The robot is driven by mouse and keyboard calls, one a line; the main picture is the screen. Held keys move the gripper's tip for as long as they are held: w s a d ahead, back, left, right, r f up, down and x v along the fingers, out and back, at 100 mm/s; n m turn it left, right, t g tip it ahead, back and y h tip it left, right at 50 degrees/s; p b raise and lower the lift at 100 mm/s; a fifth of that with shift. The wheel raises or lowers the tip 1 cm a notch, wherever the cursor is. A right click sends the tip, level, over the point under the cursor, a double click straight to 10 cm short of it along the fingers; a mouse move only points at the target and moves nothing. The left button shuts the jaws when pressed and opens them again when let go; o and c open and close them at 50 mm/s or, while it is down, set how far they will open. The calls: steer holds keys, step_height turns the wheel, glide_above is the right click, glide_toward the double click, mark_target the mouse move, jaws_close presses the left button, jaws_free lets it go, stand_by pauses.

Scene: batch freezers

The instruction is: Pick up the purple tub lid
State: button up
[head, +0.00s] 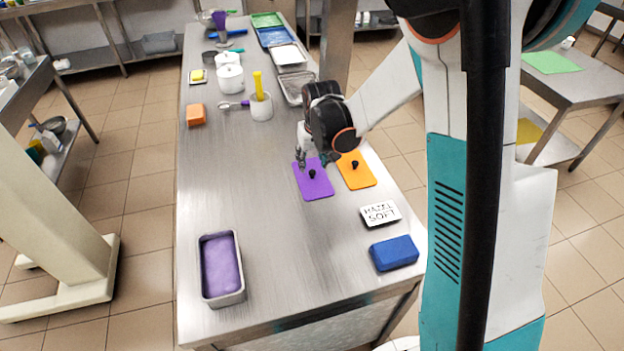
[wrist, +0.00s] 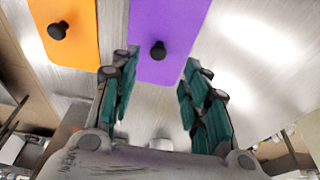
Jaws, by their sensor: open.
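The purple tub lid (head: 314,183) is a flat purple rectangle with a black knob, lying on the steel table. In the wrist view the purple lid (wrist: 178,24) lies ahead of my fingers, its black knob (wrist: 158,50) showing between the lines of the two fingertips. My gripper (head: 313,160) is at the far edge of the lid in the head view. In the wrist view my gripper (wrist: 160,62) is open and empty, with its fingers on either side of the knob. Whether the fingers touch the lid cannot be told.
An orange lid (head: 356,172) with a black knob lies close to the purple one. A white pot (head: 261,109) stands farther back. The table's left middle is clear.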

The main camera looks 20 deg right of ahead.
mark_target(312, 171)
steer(key=shift+b+x, duration=0.85)
steer(key=shift+x, duration=1.9)
steer(key=shift+s+d, duration=0.15)
jaws_close()
